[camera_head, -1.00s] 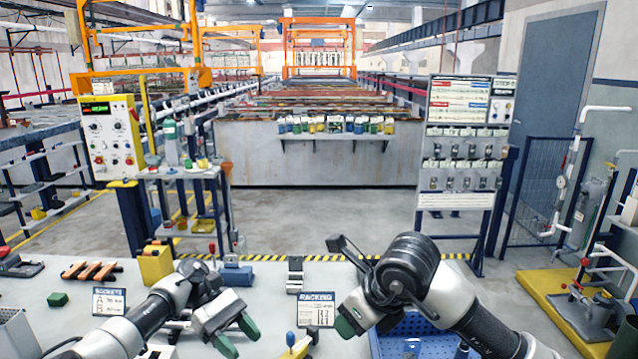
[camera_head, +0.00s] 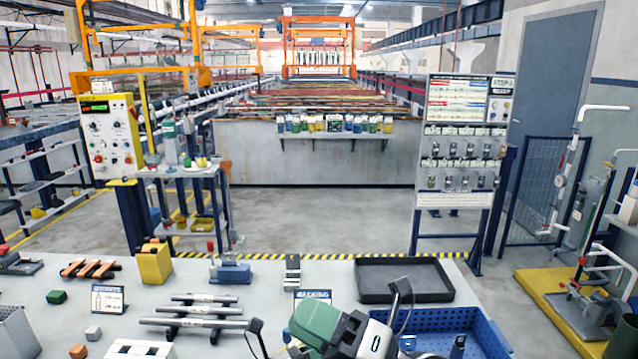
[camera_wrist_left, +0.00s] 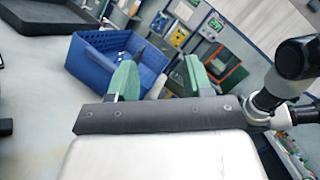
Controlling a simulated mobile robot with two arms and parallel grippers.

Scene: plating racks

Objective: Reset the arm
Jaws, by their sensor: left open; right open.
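My right gripper (camera_head: 318,325) is low in the middle of the head view, at the table's near edge left of the blue crate (camera_head: 470,318). Its green finger pad shows, and its jaws hold nothing that I can see. The blue crate (camera_wrist_left: 92,72) lies beyond these fingertips in that view. I cannot tell how far below them it is.
On the grey worktable (camera_head: 150,294), a black tray (camera_head: 405,296) stands behind the crate. Several metal bars (camera_head: 195,322) lie left of my right gripper. A blue fixture (camera_head: 232,274), a yellow block (camera_head: 155,265) and orange-brown pieces (camera_head: 92,268) stand farther back.

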